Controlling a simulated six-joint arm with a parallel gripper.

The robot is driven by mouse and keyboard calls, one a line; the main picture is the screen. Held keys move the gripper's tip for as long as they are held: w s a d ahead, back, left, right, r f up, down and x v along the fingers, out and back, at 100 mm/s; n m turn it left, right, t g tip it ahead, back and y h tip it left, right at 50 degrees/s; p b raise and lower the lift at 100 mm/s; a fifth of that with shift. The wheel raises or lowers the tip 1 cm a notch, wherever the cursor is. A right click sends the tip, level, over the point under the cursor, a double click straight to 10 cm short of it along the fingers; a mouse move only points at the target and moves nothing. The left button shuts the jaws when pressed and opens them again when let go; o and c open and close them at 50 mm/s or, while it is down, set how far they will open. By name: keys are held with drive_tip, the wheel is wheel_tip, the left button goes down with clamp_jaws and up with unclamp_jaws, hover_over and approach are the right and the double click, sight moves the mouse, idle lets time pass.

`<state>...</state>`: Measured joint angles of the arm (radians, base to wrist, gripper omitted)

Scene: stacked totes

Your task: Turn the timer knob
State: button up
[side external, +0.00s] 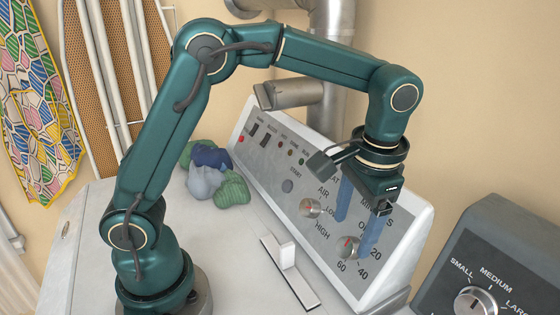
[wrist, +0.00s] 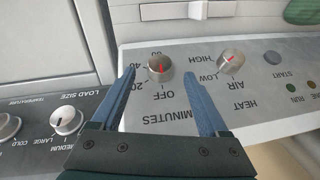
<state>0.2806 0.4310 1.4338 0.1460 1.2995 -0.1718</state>
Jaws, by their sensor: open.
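The timer knob (side external: 348,247) is a round metallic knob with a red mark, low on the sloped dryer panel (side external: 262,181), among the labels OFF, 20, 40 and 60. In the wrist view the timer knob (wrist: 160,70) shows between and just beyond my fingertips; I cannot tell which end of its red line is the pointer. My gripper (side external: 356,236) hangs over the panel with its blue fingers apart. In the wrist view my gripper (wrist: 163,80) is open and empty, one finger to each side of the knob, with no clear contact.
A similar air heat knob (side external: 310,208) sits close to the timer knob, with a start button (side external: 288,186) farther along. A second dark control box (side external: 505,245) stands at right. Crumpled cloths (side external: 207,183) lie on the white top at left.

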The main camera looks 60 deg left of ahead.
sight(345, 253)
drive_tip(key=shift+a+f, duration=0.15)
drive_tip(key=shift+f, duration=0.9)
drive_tip(key=shift+a+f, duration=0.15)
drive_tip(key=shift+f, duration=0.9)
clamp_jaws()
drive_tip(key=m+y, duration=0.1)
drive_tip(key=y, duration=0.1)
drive_tip(key=m+t+y, duration=0.1)
drive_tip(key=y, duration=0.1)
drive_tip(key=shift+d+f+m+y, duration=0.1)
drive_tip(key=shift+d+m+y, duration=0.2)
drive_tip(key=shift+d+m, duration=0.1)
drive_tip(key=m+t+y, duration=0.2)
drive_tip(key=y, duration=0.1)
drive_tip(key=m+y, duration=0.1)
drive_tip(key=shift+s+d+f+m+t+y, duration=0.2)
drive_tip(key=shift+d+f+m+t+y, duration=0.05)
drive_tip(key=shift+m+t+y, duration=0.15)
drive_tip(key=m+t+y, duration=0.2)
drive_tip(key=m+t, duration=0.1)
drive_tip(key=m+t+y, duration=0.1)
drive_tip(key=m, duration=0.1)
drive_tip(key=shift+s+f+t, duration=0.2)
drive_tip(key=shift+f+t, duration=0.15)
drive_tip(key=shift+t, duration=0.05)
drive_tip(key=shift+s+a+f+m+t, duration=0.1)
drive_tip(key=shift+m+t, duration=1.25)
drive_tip(key=shift+a+f+m+t, duration=0.1)
drive_tip(key=shift+m+t, duration=1.25)
